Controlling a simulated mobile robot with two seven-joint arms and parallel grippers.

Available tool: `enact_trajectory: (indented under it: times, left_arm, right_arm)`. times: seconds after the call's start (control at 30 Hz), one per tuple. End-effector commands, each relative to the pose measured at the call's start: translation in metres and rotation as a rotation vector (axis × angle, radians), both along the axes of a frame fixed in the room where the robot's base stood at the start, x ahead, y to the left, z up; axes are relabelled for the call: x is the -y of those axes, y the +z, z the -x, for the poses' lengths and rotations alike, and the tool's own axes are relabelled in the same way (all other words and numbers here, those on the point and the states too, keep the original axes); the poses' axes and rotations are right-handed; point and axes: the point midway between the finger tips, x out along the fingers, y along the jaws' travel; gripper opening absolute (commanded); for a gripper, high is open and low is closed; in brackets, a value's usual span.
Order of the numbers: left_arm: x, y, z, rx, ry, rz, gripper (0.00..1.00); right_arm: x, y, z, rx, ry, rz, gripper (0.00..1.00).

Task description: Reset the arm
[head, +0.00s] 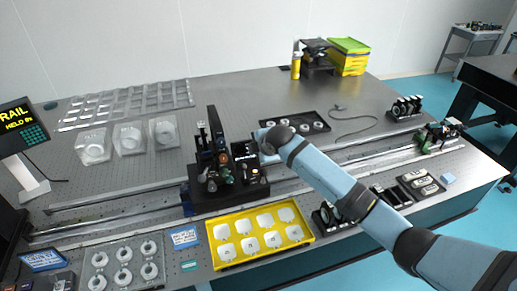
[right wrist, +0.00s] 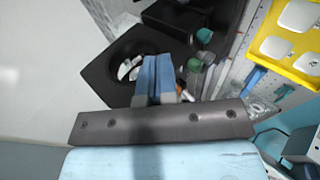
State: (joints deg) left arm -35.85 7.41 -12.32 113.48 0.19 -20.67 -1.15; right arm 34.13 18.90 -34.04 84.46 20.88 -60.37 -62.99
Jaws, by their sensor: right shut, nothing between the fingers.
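My right arm reaches in from the right in the head view, across the rails. Its gripper (head: 264,140) is at the right side of the black optical assembly (head: 228,194) on the rail, and the fingertips are partly hidden there. In the right wrist view the blue fingers (right wrist: 156,70) are together with nothing held between them. Beyond them is a black mount with a round opening (right wrist: 124,68). I cannot tell whether the fingers touch it. My left gripper is not in view.
A yellow tray (head: 219,258) with white pieces lies in front of the assembly. A black tray (head: 325,128) of round parts stands behind my right arm. Rails (head: 115,202) run across the table. A display (head: 17,128) stands at the left. Clear tabletop (head: 235,95) lies behind.

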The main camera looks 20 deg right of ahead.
Motion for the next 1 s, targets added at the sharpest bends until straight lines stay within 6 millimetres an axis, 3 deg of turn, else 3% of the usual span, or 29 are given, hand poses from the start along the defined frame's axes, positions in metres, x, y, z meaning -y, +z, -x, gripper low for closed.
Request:
enact_trajectory:
  times: [0.2,0.67,0.83,1.0]
  left_arm:
    - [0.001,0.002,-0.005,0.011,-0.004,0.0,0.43]
    - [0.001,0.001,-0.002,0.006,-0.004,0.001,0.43]
    - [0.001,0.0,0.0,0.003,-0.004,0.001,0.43]
    - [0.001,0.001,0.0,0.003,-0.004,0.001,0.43]
  right_arm:
    - [0.003,0.01,0.005,0.0,-0.001,0.001,0.0]
    - [0.001,0.006,0.007,-0.003,-0.003,-0.007,0.0]
    - [-0.011,-0.033,0.04,-0.021,-0.057,-0.117,0.0]
    - [-0.026,-0.093,0.107,-0.053,-0.188,-0.337,0.0]
